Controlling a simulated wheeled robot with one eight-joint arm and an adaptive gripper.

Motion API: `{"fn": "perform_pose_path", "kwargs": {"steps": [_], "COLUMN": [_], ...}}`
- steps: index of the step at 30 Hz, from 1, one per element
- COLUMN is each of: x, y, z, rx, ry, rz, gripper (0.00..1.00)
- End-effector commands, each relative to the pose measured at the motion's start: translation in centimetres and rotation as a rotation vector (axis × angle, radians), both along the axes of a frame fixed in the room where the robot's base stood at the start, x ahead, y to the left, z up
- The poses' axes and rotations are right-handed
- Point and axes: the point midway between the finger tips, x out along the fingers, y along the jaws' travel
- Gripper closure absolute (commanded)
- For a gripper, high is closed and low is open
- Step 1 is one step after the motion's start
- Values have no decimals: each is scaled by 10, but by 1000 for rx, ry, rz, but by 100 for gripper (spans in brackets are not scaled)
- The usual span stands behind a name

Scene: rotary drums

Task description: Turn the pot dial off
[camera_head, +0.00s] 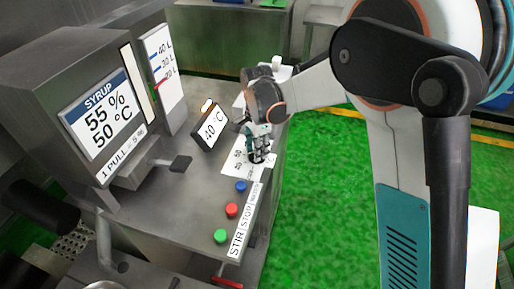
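My gripper (258,152) points down over a white label plate (236,167) with small printed numbers, on the right part of the grey metal console. A dark shape, likely the pot dial, is at the fingertips. My fingers largely cover it, so its setting is hidden. I cannot tell whether the fingers touch it or how far apart they are. A tilted black display (210,128) just left of the gripper reads 40 °C.
A syrup display (97,113) reads 55 % and 50 °C at the left. A black lever (180,163) sticks out below it. Blue (241,186), red (232,210) and green (221,236) buttons lie in front of the gripper, beside a STIR/STOP label. Green floor (325,210) is open to the right.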

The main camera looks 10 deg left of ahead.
Motion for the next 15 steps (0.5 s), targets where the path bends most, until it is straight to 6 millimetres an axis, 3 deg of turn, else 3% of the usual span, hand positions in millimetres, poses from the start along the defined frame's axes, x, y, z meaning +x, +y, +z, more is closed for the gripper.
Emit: {"fn": "perform_pose_path", "kwargs": {"steps": [1,3,4,15], "x": [0,0,0,0], "y": [0,0,0,0], "z": [0,0,0,0], "rx": [0,0,0,0], "ry": [0,0,0,0], "rz": [0,0,0,26], "gripper": [81,97,100,100]}}
